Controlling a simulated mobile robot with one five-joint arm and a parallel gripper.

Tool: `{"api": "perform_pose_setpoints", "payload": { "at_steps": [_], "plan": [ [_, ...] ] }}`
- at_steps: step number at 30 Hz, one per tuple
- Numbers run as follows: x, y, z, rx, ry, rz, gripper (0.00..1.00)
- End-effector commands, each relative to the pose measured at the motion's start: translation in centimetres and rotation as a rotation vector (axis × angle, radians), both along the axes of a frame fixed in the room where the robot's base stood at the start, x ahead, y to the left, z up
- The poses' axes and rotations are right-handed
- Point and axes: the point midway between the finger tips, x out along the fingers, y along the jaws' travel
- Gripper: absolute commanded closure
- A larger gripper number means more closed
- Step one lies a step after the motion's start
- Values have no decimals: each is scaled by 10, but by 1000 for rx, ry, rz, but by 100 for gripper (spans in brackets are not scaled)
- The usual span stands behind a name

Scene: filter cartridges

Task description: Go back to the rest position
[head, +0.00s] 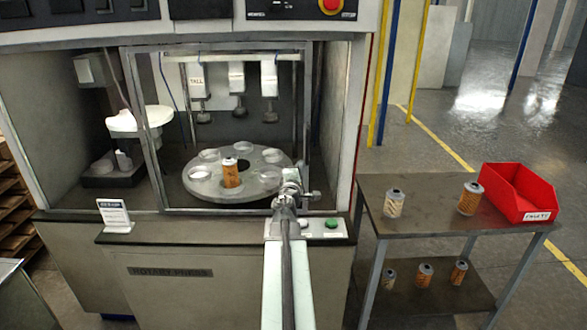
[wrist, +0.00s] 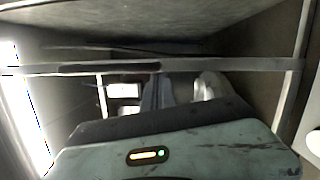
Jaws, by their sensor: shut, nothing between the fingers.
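My gripper (head: 290,186) is at the end of my arm, in front of the rotary press opening, near its right frame post. It is shut and holds nothing. An orange filter cartridge (head: 231,173) stands upright on the round turntable (head: 252,190) inside the press, to the left of my gripper. Several clear round cups (head: 209,155) sit around the turntable. In the wrist view my narrow grey fingers (wrist: 158,91) show close together beyond the greenish housing; no cartridge can be made out there.
A green button (head: 331,223) is on the front ledge, right of my arm. The side table (head: 430,215) at right holds two cartridges and a red bin (head: 517,193); several cartridges stand on its lower shelf.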

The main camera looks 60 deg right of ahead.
Motion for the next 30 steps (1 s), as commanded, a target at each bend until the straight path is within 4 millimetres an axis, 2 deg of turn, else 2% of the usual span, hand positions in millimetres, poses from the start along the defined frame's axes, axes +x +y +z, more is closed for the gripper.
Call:
{"api": "perform_pose_setpoints", "payload": {
  "at_steps": [1,17,20,24,26,30],
  "plan": [
    [-5,-3,0,-1,-1,-13,100],
    [-8,-4,0,-2,-1,-20,100],
    [-8,-5,-11,-2,-1,-20,100],
    [-8,-4,-44,-1,-2,-19,100],
    [26,14,-24,-1,-2,30,100],
    [95,59,-14,0,-2,136,100]
  ]
}}
